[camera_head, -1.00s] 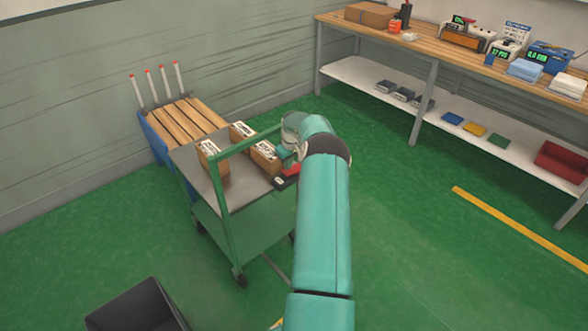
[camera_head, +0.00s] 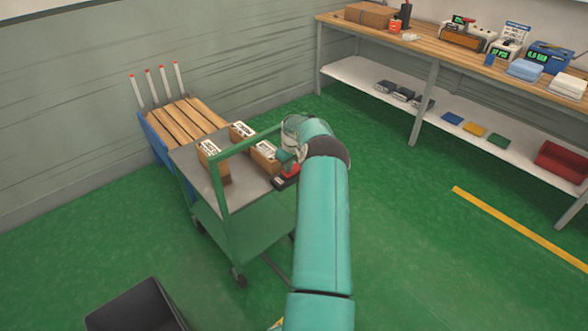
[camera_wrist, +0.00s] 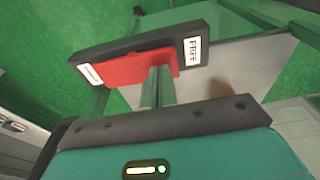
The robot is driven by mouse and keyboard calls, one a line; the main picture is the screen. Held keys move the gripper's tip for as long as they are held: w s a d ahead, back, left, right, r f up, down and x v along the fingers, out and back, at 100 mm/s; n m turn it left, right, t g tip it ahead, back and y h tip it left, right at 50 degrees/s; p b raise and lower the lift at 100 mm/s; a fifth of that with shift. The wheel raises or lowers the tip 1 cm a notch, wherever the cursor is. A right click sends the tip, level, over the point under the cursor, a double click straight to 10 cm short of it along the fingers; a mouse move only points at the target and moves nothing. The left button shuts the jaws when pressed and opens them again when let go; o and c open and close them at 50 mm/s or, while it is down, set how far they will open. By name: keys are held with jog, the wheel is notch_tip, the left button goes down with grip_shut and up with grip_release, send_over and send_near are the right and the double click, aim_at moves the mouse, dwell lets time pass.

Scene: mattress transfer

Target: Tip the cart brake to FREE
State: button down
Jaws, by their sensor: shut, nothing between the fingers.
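The cart (camera_head: 240,228) is green with a grey top. The brake housing (camera_head: 279,184) is on its right edge, partly hidden by my arm. In the wrist view the brake is a black housing (camera_wrist: 145,37) with a red rocker (camera_wrist: 115,71). A white FREE label (camera_wrist: 192,50) is at its right end, and a smaller label (camera_wrist: 91,74), too blurred to read, at its left end. My gripper (camera_wrist: 159,75) is shut and empty. Its fingertips are at the rocker's right part, nearer FREE, and seem to touch it. I cannot tell the rocker's tilt.
Several brown boxes (camera_head: 212,162) stand on the cart top. A slatted wooden pallet (camera_head: 187,118) on a blue base is behind it. A black bin (camera_head: 138,307) is on the floor at front left. A workbench (camera_head: 440,50) runs along the right.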

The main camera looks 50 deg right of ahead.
jog(key=shift+f, duration=0.2)
jog(key=shift+r, duration=3.55)
jog(key=shift+s, duration=0.15)
